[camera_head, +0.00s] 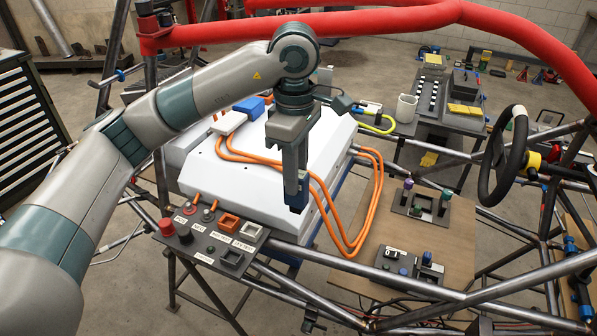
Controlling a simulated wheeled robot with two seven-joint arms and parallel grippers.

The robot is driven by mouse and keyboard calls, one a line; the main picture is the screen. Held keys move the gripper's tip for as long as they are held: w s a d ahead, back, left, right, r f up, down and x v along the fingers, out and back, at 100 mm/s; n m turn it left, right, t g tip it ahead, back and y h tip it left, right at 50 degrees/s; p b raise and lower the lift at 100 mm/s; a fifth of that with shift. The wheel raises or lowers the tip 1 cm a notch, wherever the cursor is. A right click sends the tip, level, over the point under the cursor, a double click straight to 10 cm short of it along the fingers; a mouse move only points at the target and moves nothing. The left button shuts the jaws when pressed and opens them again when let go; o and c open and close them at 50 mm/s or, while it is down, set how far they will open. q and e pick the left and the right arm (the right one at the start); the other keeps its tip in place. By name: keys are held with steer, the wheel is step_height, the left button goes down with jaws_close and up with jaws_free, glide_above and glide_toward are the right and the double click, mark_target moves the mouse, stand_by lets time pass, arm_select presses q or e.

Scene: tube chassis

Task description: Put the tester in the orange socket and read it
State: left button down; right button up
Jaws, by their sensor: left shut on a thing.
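My left gripper (297,203) hangs fingers-down over the right front part of the white box. It is shut on a small dark blue thing (297,209), which may be the tester; the fingers hide most of it. The orange socket (229,223) is a square frame on the dark control panel (207,243) at the front left of the box. It looks empty. The gripper is to the right of this socket and apart from it. A white socket (251,231) and a dark socket (232,258) sit beside it. My right gripper does not show.
The panel also carries a red button (166,228) and small toggles. Orange cables (358,241) loop over the white box (215,178) to its right side. A wooden board (445,235) with dark fixtures lies at the right. Frame tubes (450,304) cross the front.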

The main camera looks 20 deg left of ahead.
arm_select(q)
steer(key=a+f+p, duration=0.2)
steer(key=a+p, duration=0.3)
steer(key=a, duration=0.3)
steer(key=a+f+p, duration=0.1)
steer(key=a+p, duration=0.4)
steer(key=a, duration=0.4)
steer(key=shift+a+f, duration=0.3)
steer(key=shift+f, duration=0.1)
steer(key=shift+f, duration=0.15)
steer(key=shift+f+b, duration=1.15)
steer(key=shift+f, duration=1.6)
steer(key=shift+b, duration=0.85)
steer(key=shift+f+b, duration=0.6)
steer(key=c, duration=1.8)
jaws_free()
